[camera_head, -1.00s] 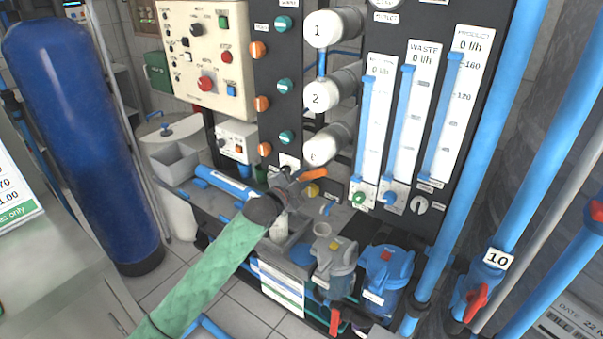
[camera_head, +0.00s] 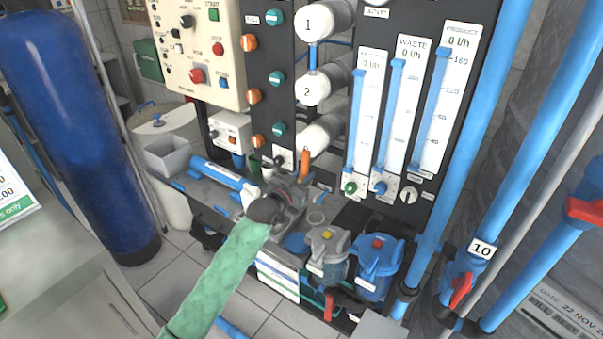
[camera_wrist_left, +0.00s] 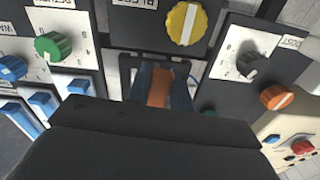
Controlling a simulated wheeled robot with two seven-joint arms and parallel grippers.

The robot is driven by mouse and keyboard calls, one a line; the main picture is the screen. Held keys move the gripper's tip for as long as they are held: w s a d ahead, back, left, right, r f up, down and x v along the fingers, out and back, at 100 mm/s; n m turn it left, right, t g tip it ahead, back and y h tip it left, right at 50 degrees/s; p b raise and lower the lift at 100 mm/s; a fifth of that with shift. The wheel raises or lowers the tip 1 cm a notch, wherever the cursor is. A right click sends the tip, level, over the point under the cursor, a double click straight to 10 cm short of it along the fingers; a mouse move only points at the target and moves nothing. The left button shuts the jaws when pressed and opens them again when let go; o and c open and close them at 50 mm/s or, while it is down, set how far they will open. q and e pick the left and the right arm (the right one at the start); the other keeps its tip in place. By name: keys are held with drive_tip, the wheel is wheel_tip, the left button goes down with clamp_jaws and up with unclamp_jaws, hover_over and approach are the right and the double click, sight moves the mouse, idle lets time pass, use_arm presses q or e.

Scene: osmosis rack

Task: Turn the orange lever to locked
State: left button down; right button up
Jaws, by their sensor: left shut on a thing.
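The orange lever (camera_head: 304,163) stands nearly upright on the dark panel, low down near the white tube ends. My left gripper (camera_head: 301,181) reaches it from below and in front, on an arm in a green sleeve. In the left wrist view the orange lever (camera_wrist_left: 160,88) sits between the two fingers of my left gripper (camera_wrist_left: 162,82), which are shut on it. The lever's pivot and its lower part are hidden by the gripper. I cannot read a locked marking near it. My right gripper is in neither view.
A yellow knob (camera_wrist_left: 187,24) is close to the lever in the wrist view, with a green knob (camera_wrist_left: 53,46) and an orange knob (camera_wrist_left: 277,97) farther out. Flow tubes (camera_head: 398,115) stand right of the lever. Grey and blue filter housings (camera_head: 377,262) are below right.

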use_arm(q)
drive_tip(key=shift+s+d+n, duration=0.15)
drive_tip(key=shift+n, duration=0.45)
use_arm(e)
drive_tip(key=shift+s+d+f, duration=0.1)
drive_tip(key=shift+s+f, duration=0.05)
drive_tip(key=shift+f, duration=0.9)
use_arm(q)
drive_tip(key=c, duration=1.5)
unclamp_jaws()
drive_tip(key=shift+s+a+f, duration=0.1)
drive_tip(key=shift+s+a, duration=0.1)
drive_tip(key=shift+b+v, duration=0.95)
drive_tip(key=shift+v, duration=2.65)
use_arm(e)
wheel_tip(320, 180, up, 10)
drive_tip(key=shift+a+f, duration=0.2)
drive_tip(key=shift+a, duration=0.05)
